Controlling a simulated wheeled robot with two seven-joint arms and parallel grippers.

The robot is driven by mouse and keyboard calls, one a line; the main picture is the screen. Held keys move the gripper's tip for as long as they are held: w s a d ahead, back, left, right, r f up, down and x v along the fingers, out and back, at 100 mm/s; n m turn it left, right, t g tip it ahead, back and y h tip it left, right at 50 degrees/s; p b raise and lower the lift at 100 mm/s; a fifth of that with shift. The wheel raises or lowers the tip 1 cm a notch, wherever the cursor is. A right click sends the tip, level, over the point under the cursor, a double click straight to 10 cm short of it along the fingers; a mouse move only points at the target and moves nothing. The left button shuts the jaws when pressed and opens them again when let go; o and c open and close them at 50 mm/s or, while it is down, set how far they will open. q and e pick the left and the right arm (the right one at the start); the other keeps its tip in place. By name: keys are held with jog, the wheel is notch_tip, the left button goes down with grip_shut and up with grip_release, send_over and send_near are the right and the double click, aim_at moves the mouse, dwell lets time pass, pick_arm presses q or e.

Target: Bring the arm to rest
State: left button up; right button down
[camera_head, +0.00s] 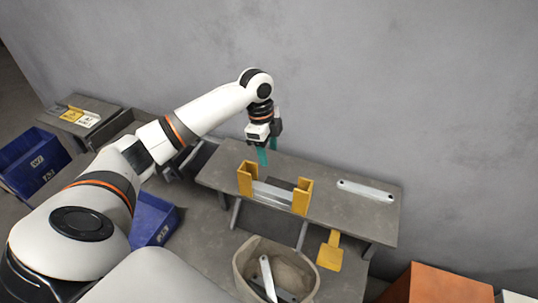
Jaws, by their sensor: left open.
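My left arm comes in from the left and reaches over the grey workbench (340,222). My left gripper (265,157) hangs with its teal fingers pointing down, above the back left part of the bench. It is open, with no object visible between its fingers. Just below and right of it stands a yellow holder (301,197) with two upright ends. Galvanized brackets (272,194) lie between those ends. A single flat bracket (366,190) lies on the bench to the right. My right gripper is not in view.
A beige bin (243,262) with several metal strips stands before the bench. A yellow piece (330,254) hangs at the bench's front edge. An orange box (438,287) is at lower right. A grey wall rises behind.

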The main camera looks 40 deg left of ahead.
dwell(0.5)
pick_arm(q)
jog(key=s+d+f+n+t, duration=0.1)
jog(key=s+d+f+n, duration=0.3)
jog(key=s+d+f, duration=1.05)
jog(key=s+r+n+t+y, duration=0.15)
jog(key=s+r+n, duration=0.25)
jog(key=s+n, duration=0.65)
jog(key=s+f+m+b, duration=0.1)
jog(key=s+f, duration=0.2)
jog(key=f, duration=2.6)
jog(key=s+a+f+g, duration=0.1)
jog(key=s+f, duration=0.6)
jog(key=s, duration=0.1)
jog(key=s+a+f+g+b, duration=0.1)
jog(key=s+a+f, duration=0.1)
jog(key=s+f, duration=0.6)
jog(key=shift+a+f, duration=0.15)
jog(key=shift+a, duration=0.1)
